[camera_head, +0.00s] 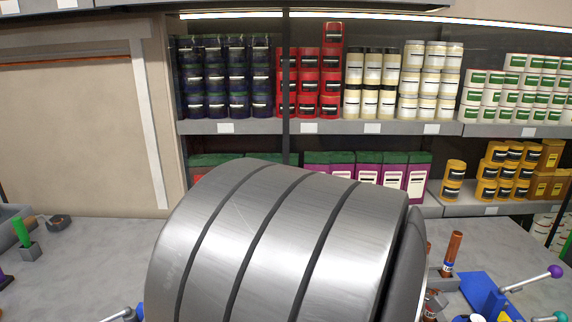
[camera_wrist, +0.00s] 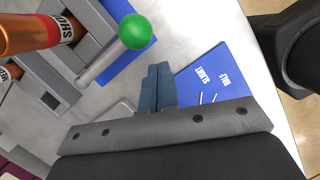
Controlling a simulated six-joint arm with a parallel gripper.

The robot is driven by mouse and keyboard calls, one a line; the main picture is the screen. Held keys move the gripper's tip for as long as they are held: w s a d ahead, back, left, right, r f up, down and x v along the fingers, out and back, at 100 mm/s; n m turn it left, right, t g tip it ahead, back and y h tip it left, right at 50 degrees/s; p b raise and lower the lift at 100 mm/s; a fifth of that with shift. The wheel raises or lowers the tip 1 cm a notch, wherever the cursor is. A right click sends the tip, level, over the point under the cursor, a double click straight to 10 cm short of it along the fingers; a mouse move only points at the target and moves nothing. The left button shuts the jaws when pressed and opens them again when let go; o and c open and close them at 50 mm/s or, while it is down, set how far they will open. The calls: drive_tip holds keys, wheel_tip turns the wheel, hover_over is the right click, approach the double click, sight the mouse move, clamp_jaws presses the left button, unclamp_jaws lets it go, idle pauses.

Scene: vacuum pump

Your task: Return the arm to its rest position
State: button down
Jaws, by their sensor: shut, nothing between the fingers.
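My gripper (camera_wrist: 158,74) shows in the wrist view with its two blue-grey fingers together and nothing between them. It hangs above a pale work surface. A blue plate (camera_wrist: 226,72) with white lettering lies beyond and to the right of the fingers. A lever with a green ball knob (camera_wrist: 135,31) stands to the left of the fingertips, apart from them in the picture. In the head view my large grey arm link fills the lower middle, and my gripper is not visible there.
Copper-coloured cylinders (camera_wrist: 28,33) sit by a grey holder at the wrist view's left. In the head view, a blue fixture (camera_head: 487,296) and a purple-knobbed lever (camera_head: 553,272) stand at lower right. Stocked shelves (camera_head: 375,128) line the back. The grey worktop (camera_head: 95,265) is largely clear at left.

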drive_tip(key=s+a+v, duration=0.1)
drive_tip(key=a+v, duration=0.1)
drive_tip(key=v, duration=0.8)
drive_tip(key=d+f, duration=0.6)
drive_tip(key=f, duration=0.3)
drive_tip(key=w+a+m+g+y, duration=0.1)
drive_tip(key=w+a+m, duration=0.4)
drive_tip(key=m, duration=0.5)
drive_tip(key=shift+w+a+y, duration=0.3)
drive_tip(key=shift+w+y, duration=0.1)
drive_tip(key=shift+w, duration=0.85)
drive_tip(key=shift+f, duration=0.15)
